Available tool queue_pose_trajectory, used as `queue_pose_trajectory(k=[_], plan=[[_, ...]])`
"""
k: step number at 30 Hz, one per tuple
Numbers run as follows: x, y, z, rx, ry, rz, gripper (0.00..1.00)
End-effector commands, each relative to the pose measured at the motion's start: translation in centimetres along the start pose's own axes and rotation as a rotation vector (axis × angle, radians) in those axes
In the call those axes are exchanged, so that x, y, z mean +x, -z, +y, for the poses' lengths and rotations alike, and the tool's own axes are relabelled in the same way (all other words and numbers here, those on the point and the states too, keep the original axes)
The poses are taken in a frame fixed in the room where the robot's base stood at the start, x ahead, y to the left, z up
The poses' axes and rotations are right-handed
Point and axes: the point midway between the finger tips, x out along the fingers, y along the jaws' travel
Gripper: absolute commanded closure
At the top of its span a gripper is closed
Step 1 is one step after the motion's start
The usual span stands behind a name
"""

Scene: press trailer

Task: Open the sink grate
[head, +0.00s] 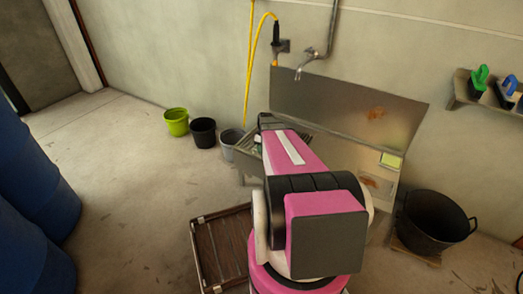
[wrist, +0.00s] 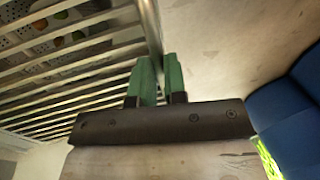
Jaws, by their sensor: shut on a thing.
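The sink grate (wrist: 75,85) fills the left of the wrist view as a row of pale metal bars ending in a side rail (wrist: 149,25). My gripper (wrist: 158,72) has green fingers, close together and shut on the grate at this rail. Below the bars a perforated surface with small orange and green items shows. In the head view the sink (head: 246,158) stands against the wall, mostly hidden behind my pink arm. A slatted part of the grate (head: 300,131) shows beside the arm. My gripper is hidden there.
A metal splash panel (head: 345,112) and tap (head: 304,66) are behind the sink. Green (head: 176,122), black (head: 203,133) and grey (head: 230,140) buckets stand left of it. A black tub (head: 434,222) is at right, blue barrels (head: 35,185) at left. A slatted frame (head: 222,248) lies in front.

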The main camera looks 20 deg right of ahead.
Motion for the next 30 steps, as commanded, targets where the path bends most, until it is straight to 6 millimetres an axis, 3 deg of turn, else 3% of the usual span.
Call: queue_pose_trajectory(k=[8, 14, 24, 30], plan=[[-3.2, 0.1, 0.3, 0.001, 0.086, 0.0, 1.0], [-8.1, 0.0, 1.0, 0.0, 0.123, 0.001, 1.0], [-17.9, 0.2, 5.7, 0.003, 0.114, 0.001, 1.0], [-22.1, 0.2, 9.1, 0.004, 0.115, 0.0, 1.0]])
